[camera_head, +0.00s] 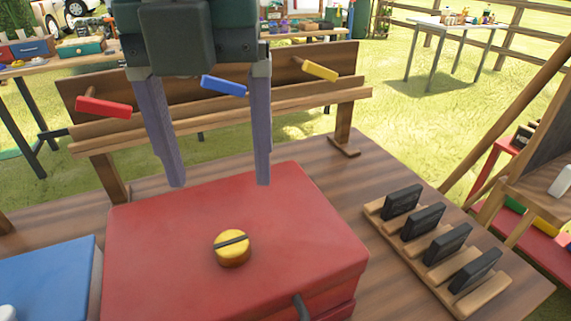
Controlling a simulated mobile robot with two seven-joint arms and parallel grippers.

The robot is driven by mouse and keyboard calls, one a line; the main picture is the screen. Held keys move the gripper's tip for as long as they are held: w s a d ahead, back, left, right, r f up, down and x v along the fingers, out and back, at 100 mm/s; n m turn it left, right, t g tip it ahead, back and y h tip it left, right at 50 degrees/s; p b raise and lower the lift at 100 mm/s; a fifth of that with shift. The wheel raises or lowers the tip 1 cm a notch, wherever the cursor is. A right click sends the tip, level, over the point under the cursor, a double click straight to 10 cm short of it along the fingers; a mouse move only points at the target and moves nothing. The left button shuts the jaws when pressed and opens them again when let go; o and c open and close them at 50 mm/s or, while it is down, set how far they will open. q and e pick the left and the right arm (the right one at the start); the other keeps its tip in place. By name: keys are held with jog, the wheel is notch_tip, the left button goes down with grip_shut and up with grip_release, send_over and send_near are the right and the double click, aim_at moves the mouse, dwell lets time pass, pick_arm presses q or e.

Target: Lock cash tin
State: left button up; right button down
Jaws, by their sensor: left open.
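A red cash tin (170,250) with its lid down sits on the wooden table. A round yellow knob (232,248) with a dark slot across it is on top of the lid. A dark handle shows at the tin's front edge, cut off by the frame. My left gripper (219,186) is open and empty, with its two purple-grey fingers pointing down above the tin's far part, behind the knob and apart from it. My right gripper is not in view.
A wooden rack (205,118) behind the tin holds red (103,107), blue (223,86) and yellow (321,70) handled pieces. A blue box (48,280) stands left. A slotted wooden holder (383,226) with several black blocks lies right. An easel stands further right.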

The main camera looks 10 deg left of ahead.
aim_at(231, 242)
pick_arm(q)
notch_tip(231, 242, down, 10)
jog(key=shift+s+r, duration=0.1)
dwell(0.4)
jog(key=shift+c, duration=0.2)
grip_shut()
